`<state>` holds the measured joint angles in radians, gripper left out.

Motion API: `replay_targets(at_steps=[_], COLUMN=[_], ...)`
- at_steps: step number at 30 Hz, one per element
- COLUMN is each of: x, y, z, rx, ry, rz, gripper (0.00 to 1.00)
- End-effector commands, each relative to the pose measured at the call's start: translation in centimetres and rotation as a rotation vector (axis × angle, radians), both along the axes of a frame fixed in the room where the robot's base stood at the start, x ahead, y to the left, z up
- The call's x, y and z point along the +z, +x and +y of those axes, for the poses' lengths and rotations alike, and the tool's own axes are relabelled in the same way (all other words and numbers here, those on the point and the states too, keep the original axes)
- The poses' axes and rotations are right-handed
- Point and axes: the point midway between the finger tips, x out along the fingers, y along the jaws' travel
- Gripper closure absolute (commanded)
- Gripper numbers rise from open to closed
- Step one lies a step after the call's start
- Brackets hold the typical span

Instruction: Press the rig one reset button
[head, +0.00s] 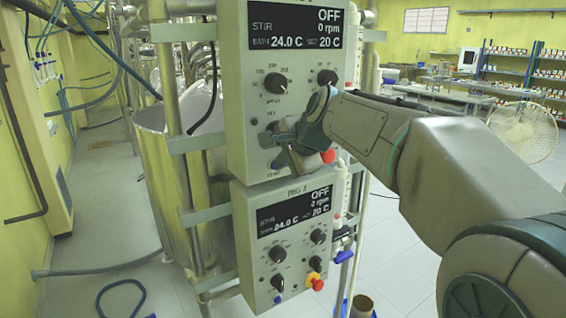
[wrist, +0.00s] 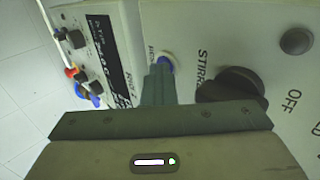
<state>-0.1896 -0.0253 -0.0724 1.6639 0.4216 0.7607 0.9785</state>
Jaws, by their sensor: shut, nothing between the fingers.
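The upper control panel (head: 240,105) is a grey box with a display reading OFF, 0 rpm, 24.0 C and 20 C; its rig label is cut off at the top of the head view. Its blue button (wrist: 167,62) shows in the wrist view, in a pale ring just beyond my fingertips. My gripper (wrist: 160,68) is shut and empty, its fingers pointing at the button and partly covering it. I cannot tell whether they touch it. In the head view my gripper (head: 281,160) is at the panel's lower part and hides the button.
The rig 2 panel (head: 245,255) hangs just below, with its own blue button (head: 277,299) and red stop knob (head: 317,283). A dark stirrer knob (wrist: 232,88) is close to the right of my fingers. A red button (head: 328,156) shows partly behind my gripper.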

Motion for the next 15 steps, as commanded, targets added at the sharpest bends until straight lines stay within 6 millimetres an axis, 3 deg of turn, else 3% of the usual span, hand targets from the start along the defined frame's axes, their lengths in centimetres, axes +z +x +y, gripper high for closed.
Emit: replay_targets(at_steps=[6,15], x=[-0.1,4.9], y=[-2.6,-7.0], z=[-2.4,-4.5], rx=[-0.006,0.000], ry=[0.002,0.000], rz=[-0.004,-0.003], gripper=[1.00,1.00])
